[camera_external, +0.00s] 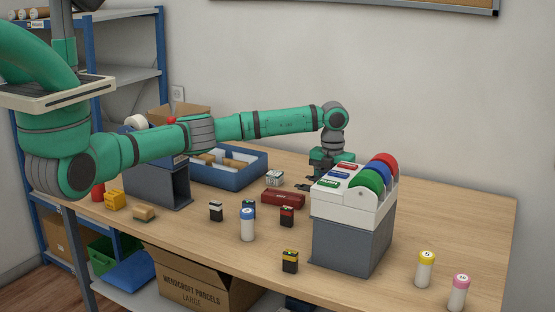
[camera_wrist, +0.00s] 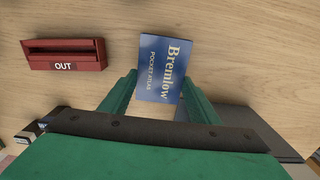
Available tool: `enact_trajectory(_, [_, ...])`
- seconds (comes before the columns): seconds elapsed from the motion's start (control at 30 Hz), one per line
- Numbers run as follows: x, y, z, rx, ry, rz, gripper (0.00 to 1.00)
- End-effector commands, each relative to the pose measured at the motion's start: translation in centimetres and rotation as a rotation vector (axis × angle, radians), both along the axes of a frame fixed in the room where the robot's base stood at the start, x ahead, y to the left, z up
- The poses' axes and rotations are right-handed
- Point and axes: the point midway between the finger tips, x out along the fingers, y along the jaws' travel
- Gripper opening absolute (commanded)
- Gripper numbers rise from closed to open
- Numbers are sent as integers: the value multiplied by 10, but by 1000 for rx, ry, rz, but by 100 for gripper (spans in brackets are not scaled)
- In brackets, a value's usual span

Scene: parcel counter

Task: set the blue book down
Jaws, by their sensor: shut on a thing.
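The blue book (camera_wrist: 172,50), lettered "Bremlow Pocket Atlas", shows in the wrist view between the two green fingers. My gripper (camera_wrist: 159,80) is shut on it, one finger at each side, with the far end of the book reaching past the fingertips. Wooden tabletop lies beyond the book; I cannot tell whether the book touches it. In the external view my gripper (camera_external: 318,172) is low over the back right of the table, partly behind the white and grey tape dispenser. I cannot make out the book there.
A red "OUT" block (camera_wrist: 65,60) lies left of the book; it also shows in the external view (camera_external: 283,199). The tape dispenser (camera_external: 352,235) stands close in front of my gripper. A blue tray (camera_external: 228,178) is further left. Bare wood (camera_external: 450,205) lies to the right.

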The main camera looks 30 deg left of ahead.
Motion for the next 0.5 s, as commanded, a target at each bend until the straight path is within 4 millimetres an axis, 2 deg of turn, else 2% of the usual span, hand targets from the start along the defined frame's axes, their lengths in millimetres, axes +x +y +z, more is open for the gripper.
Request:
enact_trajectory(0.1, [-1, 1, -17, 1, 2, 0, 31])
enact_trajectory(0.2, [-1, 0, -26, 0, 2, 1, 31])
enact_trajectory(0.5, [-1, 0, -28, -1, 2, 0, 31])
